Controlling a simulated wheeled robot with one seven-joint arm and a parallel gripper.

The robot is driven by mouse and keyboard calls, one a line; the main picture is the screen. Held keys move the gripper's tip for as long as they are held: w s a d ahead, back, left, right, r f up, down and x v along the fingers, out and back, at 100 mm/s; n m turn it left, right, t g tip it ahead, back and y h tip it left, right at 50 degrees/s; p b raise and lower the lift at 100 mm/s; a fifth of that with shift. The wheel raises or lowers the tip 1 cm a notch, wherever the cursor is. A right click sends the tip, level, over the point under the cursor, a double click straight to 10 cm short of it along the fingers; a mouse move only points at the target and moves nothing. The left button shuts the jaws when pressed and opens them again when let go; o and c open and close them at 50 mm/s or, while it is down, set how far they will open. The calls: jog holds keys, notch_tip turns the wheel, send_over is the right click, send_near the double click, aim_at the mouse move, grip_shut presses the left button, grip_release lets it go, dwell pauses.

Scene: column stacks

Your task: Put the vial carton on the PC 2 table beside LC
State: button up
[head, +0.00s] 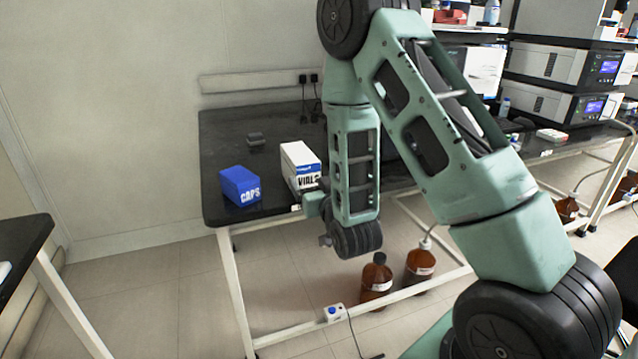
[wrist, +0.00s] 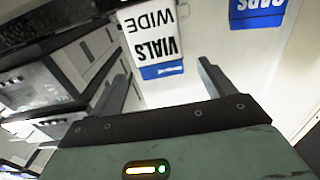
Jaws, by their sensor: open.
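The vial carton (head: 300,168), white with a blue band and the word VIALS, stands on the black-topped table (head: 225,150) near its front edge. In the wrist view the carton (wrist: 151,40) is ahead of my gripper (wrist: 158,82), with its print upside down. My gripper is open, its fingers apart with nothing between them. In the head view my gripper (head: 316,203) is at the table's front edge, just before the carton, partly hidden by my arm. The LC instrument stack (head: 555,85) is on the bench at the right. I cannot tell which table is PC 2.
A blue CAPS box (head: 240,187) stands left of the carton; it also shows in the wrist view (wrist: 256,10). A small dark object (head: 256,139) lies farther back. Brown bottles (head: 376,283) stand beneath the table. Another table (head: 22,235) is at the left edge.

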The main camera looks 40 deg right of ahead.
jog(key=shift+p+v, duration=1.3)
jog(key=shift+p, duration=1.5)
jog(key=shift+r, duration=0.1)
